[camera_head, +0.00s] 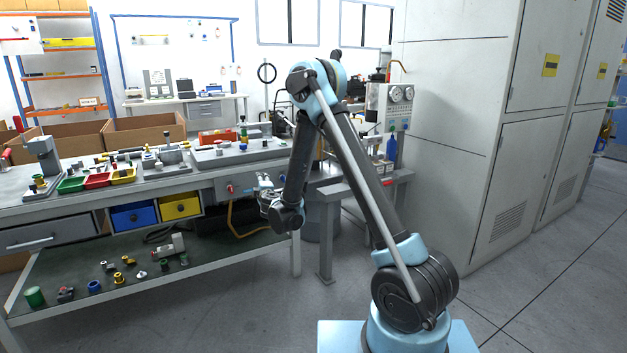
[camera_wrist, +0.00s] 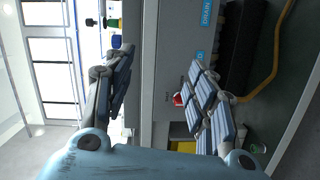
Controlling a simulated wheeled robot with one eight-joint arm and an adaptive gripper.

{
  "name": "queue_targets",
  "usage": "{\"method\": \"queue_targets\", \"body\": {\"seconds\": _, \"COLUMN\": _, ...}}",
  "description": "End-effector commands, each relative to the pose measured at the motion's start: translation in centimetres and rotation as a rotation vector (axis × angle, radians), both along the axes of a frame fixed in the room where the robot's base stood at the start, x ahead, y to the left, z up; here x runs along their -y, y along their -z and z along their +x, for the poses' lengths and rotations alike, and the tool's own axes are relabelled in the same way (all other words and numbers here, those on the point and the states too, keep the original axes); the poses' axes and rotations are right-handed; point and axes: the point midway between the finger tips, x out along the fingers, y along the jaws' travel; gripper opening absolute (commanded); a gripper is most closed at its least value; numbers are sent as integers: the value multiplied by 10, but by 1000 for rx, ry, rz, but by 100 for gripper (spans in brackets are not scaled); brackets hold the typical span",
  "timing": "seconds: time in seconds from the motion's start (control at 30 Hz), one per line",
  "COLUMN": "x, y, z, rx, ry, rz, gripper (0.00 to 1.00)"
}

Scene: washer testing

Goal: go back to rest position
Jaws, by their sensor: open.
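My gripper (camera_head: 264,183) is open and empty. In the head view it hangs at the end of my bent arm, at the right end of the workbench (camera_head: 60,202), just below tabletop height, and points toward the bench's grey side panel. In the wrist view my gripper (camera_wrist: 158,78) shows two spread blue-grey fingers with nothing between them. Part of the gripper is hidden behind my wrist in the head view.
The bench top carries red, green and yellow trays (camera_head: 97,180) and several fittings. A lower shelf (camera_head: 140,277) holds more parts. A yellow hose (camera_head: 236,232) hangs under the bench. A tall grey cabinet (camera_head: 470,130) stands right of my arm. Floor in front is clear.

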Motion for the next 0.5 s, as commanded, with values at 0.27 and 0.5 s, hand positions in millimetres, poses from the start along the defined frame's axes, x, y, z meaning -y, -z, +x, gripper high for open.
{"method": "queue_targets", "body": {"seconds": 0.27, "x": 97, "y": -51, "z": 11, "rx": -116, "ry": 191, "rz": 106, "gripper": 51}}
{"method": "queue_targets", "body": {"seconds": 0.5, "x": 177, "y": -81, "z": 1, "rx": -222, "ry": 347, "rz": 195, "gripper": 51}}
